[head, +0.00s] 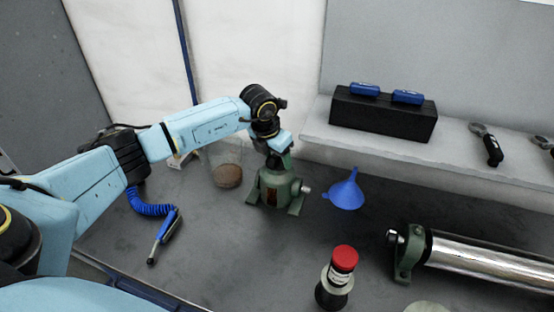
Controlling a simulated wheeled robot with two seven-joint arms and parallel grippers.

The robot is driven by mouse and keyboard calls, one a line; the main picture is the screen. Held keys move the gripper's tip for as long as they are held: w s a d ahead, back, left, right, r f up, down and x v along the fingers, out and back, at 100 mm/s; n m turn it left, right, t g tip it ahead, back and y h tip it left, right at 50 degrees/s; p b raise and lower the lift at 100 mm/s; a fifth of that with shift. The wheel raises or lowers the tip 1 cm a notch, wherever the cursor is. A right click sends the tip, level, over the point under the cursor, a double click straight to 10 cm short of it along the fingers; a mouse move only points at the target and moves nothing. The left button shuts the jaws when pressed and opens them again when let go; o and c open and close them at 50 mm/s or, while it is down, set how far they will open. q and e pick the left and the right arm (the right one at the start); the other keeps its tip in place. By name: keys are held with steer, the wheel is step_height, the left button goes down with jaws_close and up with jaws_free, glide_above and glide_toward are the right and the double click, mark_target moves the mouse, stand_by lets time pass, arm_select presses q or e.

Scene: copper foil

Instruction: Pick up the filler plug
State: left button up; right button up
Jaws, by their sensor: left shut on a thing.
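A green housing (278,190) with flat feet and a metal shaft stub on its right side stands on the grey bench, near the middle of the head view. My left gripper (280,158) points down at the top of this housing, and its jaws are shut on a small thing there. That thing sits where the filler plug would be, but the jaws hide it almost wholly. I cannot tell whether it is still seated in the housing or lifted clear. My right gripper is not in view.
A clear container with brown contents (228,176) stands left of the housing, and a blue funnel (345,191) lies right of it. A red-capped bottle (338,278), a shiny roller (490,262) and a blue-hosed air gun (163,236) are nearby. A black block (382,116) sits on the shelf.

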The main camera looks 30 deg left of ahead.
arm_select(q)
steer(key=shift+r, duration=0.1)
step_height(320, 180, up, 17)
steer(key=b, duration=0.2)
step_height(320, 180, down, 10)
steer(key=shift+r, duration=0.25)
steer(key=shift+f+b, duration=1.75)
steer(key=shift+f, duration=0.45)
steer(key=shift+f+b, duration=0.6)
steer(key=shift+f, duration=0.4)
steer(key=shift+f, duration=0.15)
